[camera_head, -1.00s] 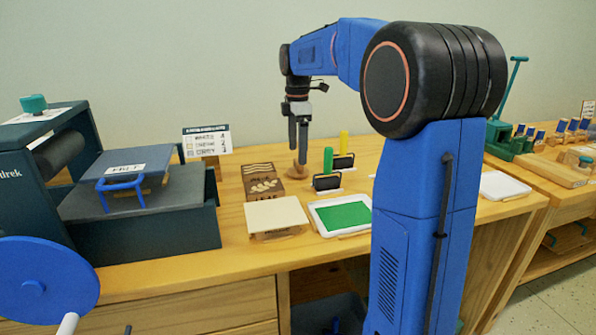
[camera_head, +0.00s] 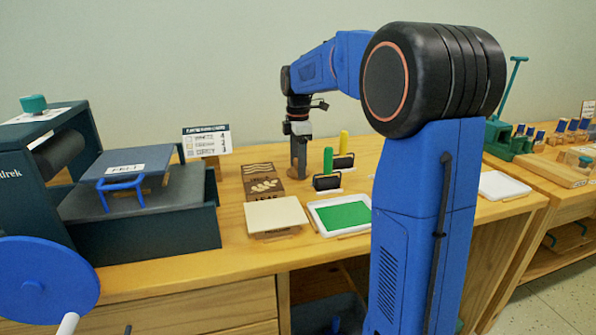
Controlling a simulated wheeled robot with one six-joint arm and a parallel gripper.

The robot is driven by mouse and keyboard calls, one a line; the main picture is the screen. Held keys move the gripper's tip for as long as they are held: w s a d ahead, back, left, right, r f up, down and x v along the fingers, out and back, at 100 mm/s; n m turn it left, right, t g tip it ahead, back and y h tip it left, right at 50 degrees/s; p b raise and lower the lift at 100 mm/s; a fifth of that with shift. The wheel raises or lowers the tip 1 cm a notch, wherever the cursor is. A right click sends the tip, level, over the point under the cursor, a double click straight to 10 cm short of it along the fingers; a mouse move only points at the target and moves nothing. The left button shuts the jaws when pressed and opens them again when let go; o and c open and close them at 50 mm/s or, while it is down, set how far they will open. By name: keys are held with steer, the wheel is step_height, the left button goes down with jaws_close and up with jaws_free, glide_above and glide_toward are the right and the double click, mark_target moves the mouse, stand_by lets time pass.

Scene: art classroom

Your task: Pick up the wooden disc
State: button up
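The wooden disc (camera_head: 292,173) is a small brown round piece near the back of the wooden table, just right of the brown patterned block. My gripper (camera_head: 298,172) points straight down at it, and its fingertips overlap the disc in the picture. The fingers line up one behind the other from here, so the gap between them is hidden. I cannot tell whether they touch the disc. The fingers hide the middle of the disc.
Green (camera_head: 328,161) and yellow (camera_head: 344,144) handled tools stand to the right. A dark press (camera_head: 140,215) fills the left.

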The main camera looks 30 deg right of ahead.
step_height(320, 180, up, 10)
steer(key=shift+r, duration=0.1)
stand_by(0.6)
